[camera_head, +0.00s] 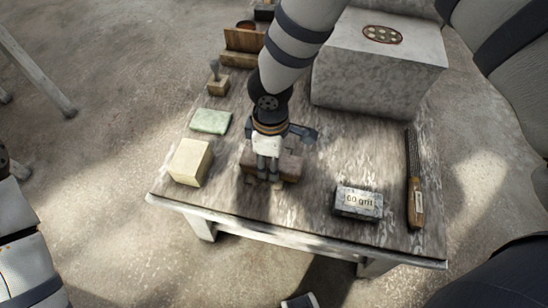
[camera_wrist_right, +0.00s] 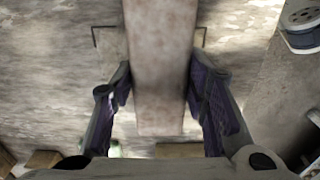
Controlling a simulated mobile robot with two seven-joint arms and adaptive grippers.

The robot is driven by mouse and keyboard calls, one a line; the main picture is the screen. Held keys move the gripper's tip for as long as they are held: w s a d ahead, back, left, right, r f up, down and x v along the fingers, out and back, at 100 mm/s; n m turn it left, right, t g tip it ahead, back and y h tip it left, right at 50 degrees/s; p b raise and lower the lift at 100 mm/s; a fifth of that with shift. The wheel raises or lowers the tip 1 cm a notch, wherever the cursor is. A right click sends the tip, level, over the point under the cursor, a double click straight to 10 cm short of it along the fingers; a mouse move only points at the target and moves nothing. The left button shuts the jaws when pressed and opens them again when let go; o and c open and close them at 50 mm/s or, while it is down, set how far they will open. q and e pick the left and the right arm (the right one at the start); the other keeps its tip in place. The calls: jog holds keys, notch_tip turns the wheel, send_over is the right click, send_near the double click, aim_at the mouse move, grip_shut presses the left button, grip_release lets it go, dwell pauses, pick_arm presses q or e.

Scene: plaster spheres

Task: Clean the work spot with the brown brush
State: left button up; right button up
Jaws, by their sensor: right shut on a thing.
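The brown brush (camera_head: 291,168) is a brown block on the worktable, under my right gripper (camera_head: 268,178). In the right wrist view, the brush (camera_wrist_right: 160,75) runs lengthwise between the two fingers of my right gripper (camera_wrist_right: 160,100), which is shut on it. The gripper hides part of the brush, and its bristles do not show. I cannot tell whether it touches the tabletop. Dark corner marks (camera_wrist_right: 95,38) show on the table on both sides of the brush. Pale patches streak the tabletop. My left gripper is not in view.
On the worktable (camera_head: 320,215) are a cream block (camera_head: 190,161), a green pad (camera_head: 211,121), a grit block (camera_head: 358,202) and a rasp (camera_head: 414,190). A large stone block (camera_head: 375,75) stands at the back. Wooden items (camera_head: 243,42) stand at the back left.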

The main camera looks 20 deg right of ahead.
jog(key=shift+w+a+b, duration=0.2)
jog(key=shift+w+a, duration=0.25)
jog(key=shift+a, duration=0.25)
jog(key=shift+w+a+b, duration=0.2)
jog(key=shift+w+a, duration=0.25)
jog(key=shift+a, duration=0.2)
jog(key=shift+s+d+r+p, duration=0.25)
jog(key=shift+s+d+p, duration=0.3)
jog(key=shift+d, duration=0.25)
jog(key=shift+s+d+f+p, duration=0.1)
jog(key=shift+s+d+p, duration=0.1)
jog(key=shift+s+d, duration=0.25)
jog(key=shift+s+d+f+p, duration=0.1)
jog(key=shift+s+d+p, duration=0.15)
jog(key=shift+d, duration=0.4)
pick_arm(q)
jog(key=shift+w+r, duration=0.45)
pick_arm(e)
jog(key=shift+f, duration=0.15)
jog(key=shift+w+a+b, duration=0.35)
jog(key=shift+w+a, duration=0.25)
jog(key=shift+a, duration=0.35)
jog(key=shift+w+a+b, duration=0.35)
jog(key=shift+w+a, duration=0.25)
jog(key=shift+a, duration=0.35)
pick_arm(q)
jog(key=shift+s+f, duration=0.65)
